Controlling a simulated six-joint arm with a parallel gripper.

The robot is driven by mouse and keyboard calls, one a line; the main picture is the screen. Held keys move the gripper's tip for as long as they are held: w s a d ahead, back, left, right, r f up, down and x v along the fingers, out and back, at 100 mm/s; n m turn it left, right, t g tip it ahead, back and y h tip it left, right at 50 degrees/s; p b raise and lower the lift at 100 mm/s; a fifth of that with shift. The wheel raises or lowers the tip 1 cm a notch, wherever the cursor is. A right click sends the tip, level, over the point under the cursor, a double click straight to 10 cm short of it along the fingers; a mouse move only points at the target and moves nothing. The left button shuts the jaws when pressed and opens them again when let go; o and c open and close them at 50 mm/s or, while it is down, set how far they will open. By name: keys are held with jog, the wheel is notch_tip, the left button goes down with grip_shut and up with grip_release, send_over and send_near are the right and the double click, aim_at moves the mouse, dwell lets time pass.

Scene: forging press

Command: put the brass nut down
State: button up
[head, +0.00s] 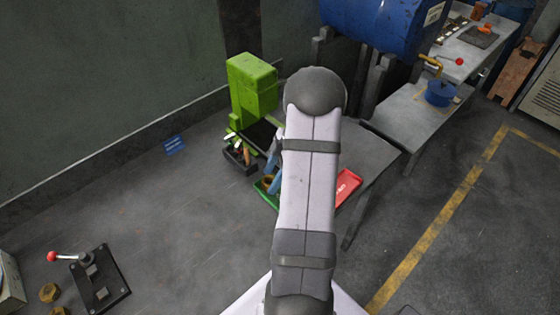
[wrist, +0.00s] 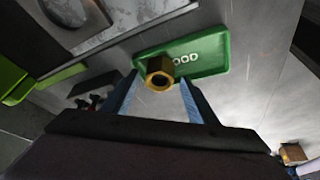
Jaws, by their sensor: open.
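The brass nut (wrist: 160,80) is a hexagonal ring with a dark bore, in the wrist view. It stands at the near edge of the green tray (wrist: 208,54), whose lettering shows as "OOD", the rest hidden by the nut. My gripper (wrist: 159,84) is open, its two blue fingers on either side of the nut with gaps between. Whether the nut rests fully on the tray floor I cannot tell. In the head view the green tray (head: 264,194) is partly hidden by my arm, and my blue fingers (head: 274,178) show beside it.
A red tray (head: 347,187) lies right of my arm. A green press (head: 252,88) and a dark bin (head: 240,160) with tools stand behind the green tray. More brass nuts (head: 49,292) and a lever panel (head: 97,280) lie at lower left. The left-centre surface is largely clear.

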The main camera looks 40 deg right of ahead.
jog(key=b+v, duration=0.4)
jog(key=v, duration=0.8)
jog(key=shift+a, duration=0.2)
jog(key=s+a+f+m+g+h, duration=0.1)
jog(key=a+m, duration=0.2)
jog(key=a, duration=0.6)
jog(key=a+f+m+g+h, duration=0.1)
jog(key=a+f+m, duration=0.15)
jog(key=a, duration=0.65)
jog(key=s+a+f+m+h, duration=0.2)
jog(key=s+a+m, duration=0.4)
jog(key=s+a, duration=0.3)
jog(key=shift+a+f, duration=0.5)
jog(key=shift+a, duration=0.3)
